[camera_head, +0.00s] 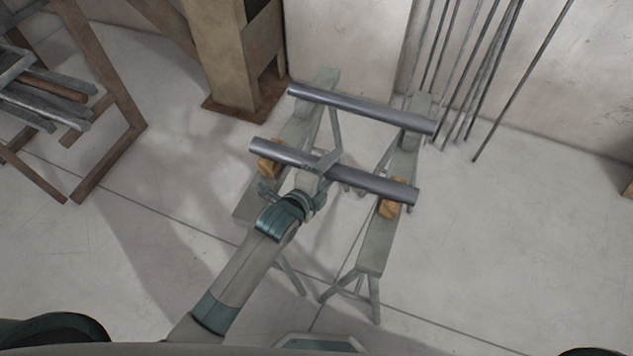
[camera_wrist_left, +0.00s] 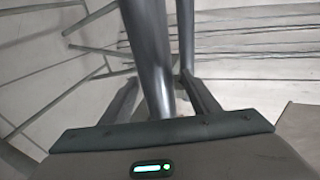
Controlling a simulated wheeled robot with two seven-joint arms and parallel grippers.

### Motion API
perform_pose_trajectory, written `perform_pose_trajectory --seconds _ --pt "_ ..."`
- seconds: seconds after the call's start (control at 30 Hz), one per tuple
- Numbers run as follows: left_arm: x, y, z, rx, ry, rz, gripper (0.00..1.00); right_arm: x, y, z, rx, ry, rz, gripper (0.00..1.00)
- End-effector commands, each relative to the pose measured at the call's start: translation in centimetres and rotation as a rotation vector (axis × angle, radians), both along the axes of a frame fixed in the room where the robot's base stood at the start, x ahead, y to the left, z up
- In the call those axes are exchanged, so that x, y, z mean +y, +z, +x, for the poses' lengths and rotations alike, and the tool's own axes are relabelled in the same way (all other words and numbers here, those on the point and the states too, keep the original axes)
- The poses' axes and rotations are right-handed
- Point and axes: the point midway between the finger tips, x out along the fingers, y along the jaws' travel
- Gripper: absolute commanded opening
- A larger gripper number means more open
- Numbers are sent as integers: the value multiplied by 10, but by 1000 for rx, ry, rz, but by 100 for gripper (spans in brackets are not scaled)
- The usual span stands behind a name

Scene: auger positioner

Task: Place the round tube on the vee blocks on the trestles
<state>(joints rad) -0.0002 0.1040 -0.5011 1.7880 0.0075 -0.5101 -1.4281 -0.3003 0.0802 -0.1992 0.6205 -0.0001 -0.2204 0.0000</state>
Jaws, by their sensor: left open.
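A grey round tube (camera_head: 375,184) lies across the two trestles, over the tan vee blocks, the left one (camera_head: 268,168) and the right one (camera_head: 392,208). It appears to rest on them, though the contact is partly hidden. The left trestle (camera_head: 247,203) and right trestle (camera_head: 376,248) stand side by side. My left gripper (camera_head: 324,163) is at the middle of this tube. My right gripper is not in view.
A second grey tube (camera_head: 360,108) lies parallel across the far ends of the trestles. Thin rods (camera_head: 470,70) lean on the wall behind. A rack with bar stock (camera_head: 45,90) stands at left, near a brown post (camera_head: 222,55).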

Motion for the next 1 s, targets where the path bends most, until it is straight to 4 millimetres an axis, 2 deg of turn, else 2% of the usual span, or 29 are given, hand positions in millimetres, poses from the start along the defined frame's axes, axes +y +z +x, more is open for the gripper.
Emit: perform_pose_trajectory --seconds 0.17,0.47,0.7,0.83,1.0 --pt "8 4 -15 0 0 1 56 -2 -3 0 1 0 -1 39" --pt "29 20 -58 0 -1 2 56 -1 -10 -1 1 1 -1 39" --pt "45 33 -87 1 1 2 56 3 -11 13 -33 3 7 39" --pt "48 37 -94 1 0 0 56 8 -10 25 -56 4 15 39" --pt "49 39 -97 0 0 0 56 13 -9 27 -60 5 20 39"
